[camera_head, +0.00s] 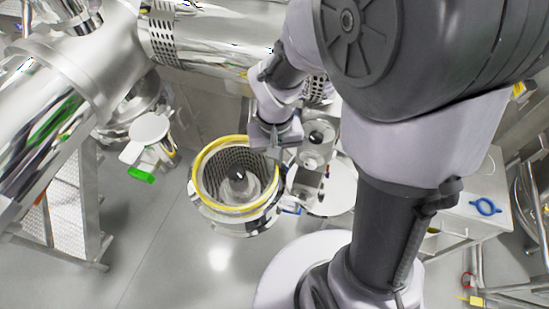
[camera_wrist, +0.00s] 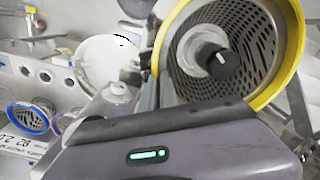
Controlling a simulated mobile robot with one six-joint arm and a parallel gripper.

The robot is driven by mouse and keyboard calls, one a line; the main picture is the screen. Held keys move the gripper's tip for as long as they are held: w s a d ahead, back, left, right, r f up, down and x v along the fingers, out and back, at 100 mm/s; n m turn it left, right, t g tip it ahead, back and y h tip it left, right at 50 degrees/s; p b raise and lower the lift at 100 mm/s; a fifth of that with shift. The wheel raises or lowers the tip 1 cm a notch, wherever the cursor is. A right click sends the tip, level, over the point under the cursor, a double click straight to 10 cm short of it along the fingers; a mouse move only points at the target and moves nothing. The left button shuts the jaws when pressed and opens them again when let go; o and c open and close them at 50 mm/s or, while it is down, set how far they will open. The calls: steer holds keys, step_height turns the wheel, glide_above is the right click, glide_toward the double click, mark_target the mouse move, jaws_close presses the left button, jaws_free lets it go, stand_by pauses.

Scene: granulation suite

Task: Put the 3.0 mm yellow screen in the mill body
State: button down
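The yellow-rimmed screen (camera_head: 197,170) is a perforated steel basket. In the head view it sits upright in the round steel mill body (camera_head: 232,226), its yellow rim at the top around a central hub with a dark knob. In the wrist view the screen (camera_wrist: 297,60) fills the upper right, with the hub and black knob (camera_wrist: 222,66) inside. My gripper (camera_head: 277,152) is at the right side of the rim. In the wrist view its grey fingers (camera_wrist: 160,88) meet the rim's left edge. Whether they clamp the rim or only stand against it is unclear.
Steel fittings (camera_head: 306,180) stand close right of the mill body. A green-tipped part (camera_head: 141,175) hangs left of it, below large steel ducts (camera_head: 90,60). A blue ring (camera_head: 486,206) lies on a side table at right. Blue-rimmed (camera_wrist: 40,121) and purple-rimmed (camera_wrist: 62,122) screens show at left.

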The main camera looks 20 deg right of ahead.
steer(key=c, duration=1.6)
jaws_free()
steer(key=shift+o, duration=0.2)
step_height(320, 180, up, 17)
steer(key=p, duration=0.3)
steer(key=shift+r, duration=0.2)
